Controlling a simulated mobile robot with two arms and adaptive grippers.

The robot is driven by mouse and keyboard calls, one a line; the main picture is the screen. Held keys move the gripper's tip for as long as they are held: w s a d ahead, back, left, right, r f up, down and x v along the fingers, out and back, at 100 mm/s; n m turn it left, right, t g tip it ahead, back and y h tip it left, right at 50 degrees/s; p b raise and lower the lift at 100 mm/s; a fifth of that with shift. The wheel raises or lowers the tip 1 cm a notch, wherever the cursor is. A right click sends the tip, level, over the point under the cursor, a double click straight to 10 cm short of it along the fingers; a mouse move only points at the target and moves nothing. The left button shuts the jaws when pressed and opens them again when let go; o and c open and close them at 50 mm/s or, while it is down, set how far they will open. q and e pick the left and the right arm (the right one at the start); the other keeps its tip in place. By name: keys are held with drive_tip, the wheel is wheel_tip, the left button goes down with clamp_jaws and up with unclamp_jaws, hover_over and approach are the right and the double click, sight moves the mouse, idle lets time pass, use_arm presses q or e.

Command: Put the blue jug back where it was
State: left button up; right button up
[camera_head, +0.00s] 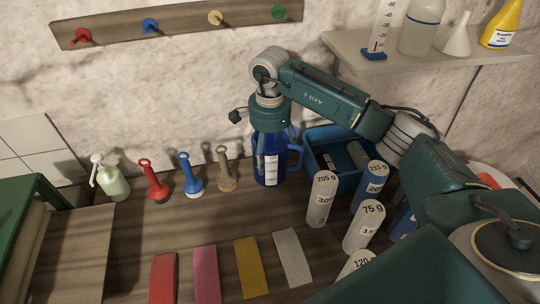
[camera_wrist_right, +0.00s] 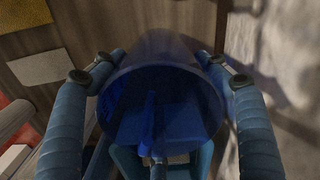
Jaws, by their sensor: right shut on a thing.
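The blue jug (camera_head: 269,172) is upright near the wall at the back of the wooden counter, its handle to the right and a white label on its front. My right gripper (camera_head: 270,135) points down at it from above and is shut on it. In the right wrist view the two fingers (camera_wrist_right: 165,72) lie on either side of the jug (camera_wrist_right: 165,50), and I look into its open top. I cannot tell whether its base touches the counter. My left gripper is not in view.
A blue bin (camera_head: 318,143) stands close on the jug's right, with several weighted cylinders (camera_head: 322,200) in front of it. A beige-handled piece (camera_head: 225,170) stands on the left. Coloured strips (camera_head: 250,268) lie in front. A shelf (camera_head: 400,58) hangs at upper right.

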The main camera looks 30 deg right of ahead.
drive_tip(key=shift+f, duration=1)
drive_tip(key=o, duration=1.8)
drive_tip(key=shift+c, duration=0.2)
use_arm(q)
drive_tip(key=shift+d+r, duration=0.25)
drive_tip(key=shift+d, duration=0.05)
use_arm(e)
drive_tip(key=shift+r, duration=0.4)
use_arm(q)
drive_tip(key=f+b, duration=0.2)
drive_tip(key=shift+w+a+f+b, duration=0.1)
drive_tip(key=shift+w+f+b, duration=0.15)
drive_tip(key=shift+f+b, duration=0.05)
use_arm(e)
wheel_tip(320, 180, up, 12)
drive_tip(key=shift+f, duration=0.25)
